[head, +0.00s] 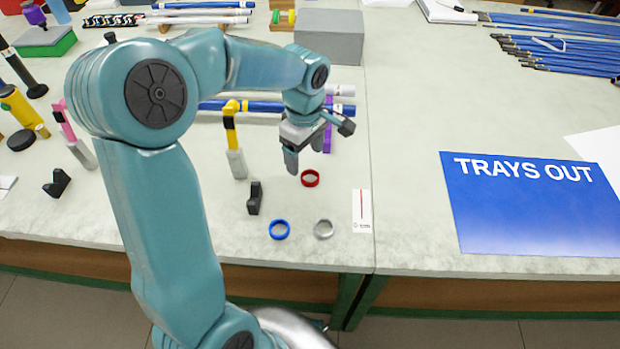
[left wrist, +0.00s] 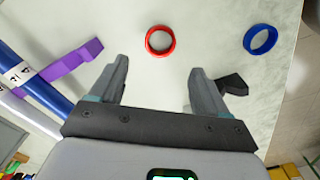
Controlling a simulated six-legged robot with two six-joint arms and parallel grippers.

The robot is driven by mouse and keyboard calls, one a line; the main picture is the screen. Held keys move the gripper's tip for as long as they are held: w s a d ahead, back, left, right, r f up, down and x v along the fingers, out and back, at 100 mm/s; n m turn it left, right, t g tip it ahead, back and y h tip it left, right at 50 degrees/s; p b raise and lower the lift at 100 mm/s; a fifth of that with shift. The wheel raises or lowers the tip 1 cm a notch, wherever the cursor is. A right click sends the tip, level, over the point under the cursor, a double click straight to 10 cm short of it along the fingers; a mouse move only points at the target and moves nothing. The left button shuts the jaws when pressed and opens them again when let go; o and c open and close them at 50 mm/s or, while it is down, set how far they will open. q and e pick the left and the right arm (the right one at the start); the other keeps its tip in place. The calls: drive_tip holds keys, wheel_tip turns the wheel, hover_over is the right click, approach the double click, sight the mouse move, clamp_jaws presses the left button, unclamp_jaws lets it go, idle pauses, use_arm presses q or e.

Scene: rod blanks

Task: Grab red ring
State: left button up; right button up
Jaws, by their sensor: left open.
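The red ring (head: 310,184) lies flat on the pale bench, just below my left gripper (head: 305,156) in the head view. My left gripper is open and empty, held above the bench. In the left wrist view, the red ring (left wrist: 160,54) shows beyond and between the two spread fingertips (left wrist: 159,70), apart from both. My right gripper is in neither view.
A blue ring (head: 279,237) and a silver ring (head: 324,236) lie nearer the front edge. A black bracket (head: 254,198) and a yellow-and-black handled tool (head: 233,140) stand to the left. A purple piece (left wrist: 70,64) and blue rods (left wrist: 45,92) lie behind.

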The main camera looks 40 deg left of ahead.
sight(308, 179)
use_arm(q)
drive_tip(key=f, duration=0.6)
drive_tip(key=shift+w+d, duration=0.15)
drive_tip(key=shift+d, duration=0.25)
drive_tip(key=shift+r, duration=0.1)
drive_tip(key=c, duration=1.1)
